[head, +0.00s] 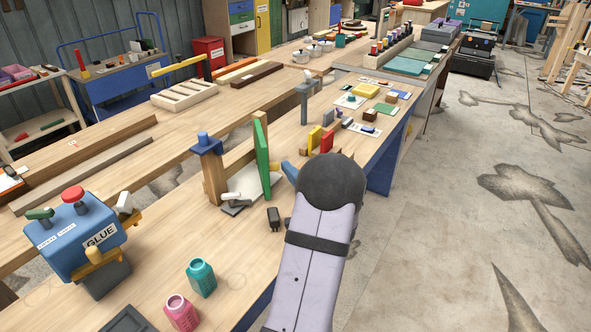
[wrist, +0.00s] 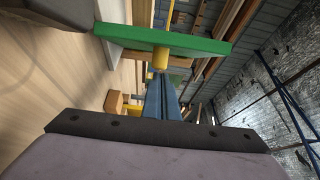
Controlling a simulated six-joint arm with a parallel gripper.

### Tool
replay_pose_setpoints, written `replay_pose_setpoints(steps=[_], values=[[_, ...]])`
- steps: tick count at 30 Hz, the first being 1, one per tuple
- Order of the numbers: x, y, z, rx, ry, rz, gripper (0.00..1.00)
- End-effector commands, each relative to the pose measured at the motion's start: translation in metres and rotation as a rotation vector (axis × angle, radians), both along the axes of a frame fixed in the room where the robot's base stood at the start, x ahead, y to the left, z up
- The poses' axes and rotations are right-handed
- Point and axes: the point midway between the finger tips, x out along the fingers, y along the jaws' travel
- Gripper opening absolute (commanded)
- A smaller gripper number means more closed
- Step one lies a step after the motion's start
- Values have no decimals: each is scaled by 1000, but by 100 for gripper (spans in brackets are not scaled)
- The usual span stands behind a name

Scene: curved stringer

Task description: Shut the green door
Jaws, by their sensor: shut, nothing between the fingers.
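The green door (head: 262,156) stands upright on the workbench beside a wooden frame (head: 213,178) with a blue-topped post. In the head view it is a narrow, nearly edge-on panel; how far it stands open is hard to tell. Its yellow knob (head: 275,167) faces my gripper (head: 288,171). In the wrist view the green door (wrist: 175,42) crosses the top, with the yellow knob (wrist: 160,58) just ahead of my blue fingers (wrist: 161,80). My gripper is shut and empty. Whether the fingertips touch the knob, I cannot tell. My arm hides part of the bench.
A grey clamp-like piece (head: 238,200) and a small black object (head: 273,217) lie near the door. A blue glue machine (head: 75,238) and two bottles (head: 201,278) stand at the front. Yellow and red blocks (head: 326,141) stand behind my gripper. Open floor lies right.

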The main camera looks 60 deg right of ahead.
Motion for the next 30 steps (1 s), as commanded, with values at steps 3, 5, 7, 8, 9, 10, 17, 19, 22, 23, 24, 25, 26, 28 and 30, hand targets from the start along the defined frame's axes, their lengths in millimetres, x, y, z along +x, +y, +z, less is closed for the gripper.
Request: replay_pose_setpoints(steps=[3,5,7,8,9,10,17,19,22,23,24,25,26,28,30], values=[[0,1,0,0,0,0,0],[0,1,0,0,0,0,0],[0,1,0,0,0,0,0],[0,0,0,0,0,0,0],[0,1,0,0,0,0,0],[1,2,0,1,0,0,0],[19,30,2,4,0,3,0],[22,34,1,3,1,1,0],[22,35,0,1,0,-1,0],[22,35,0,1,0,-1,0],[22,35,-1,1,0,-1,0],[22,35,-1,1,0,-1,0],[22,35,-1,1,0,-1,0],[22,34,0,1,0,-1,0],[21,34,0,1,0,-1,0]])
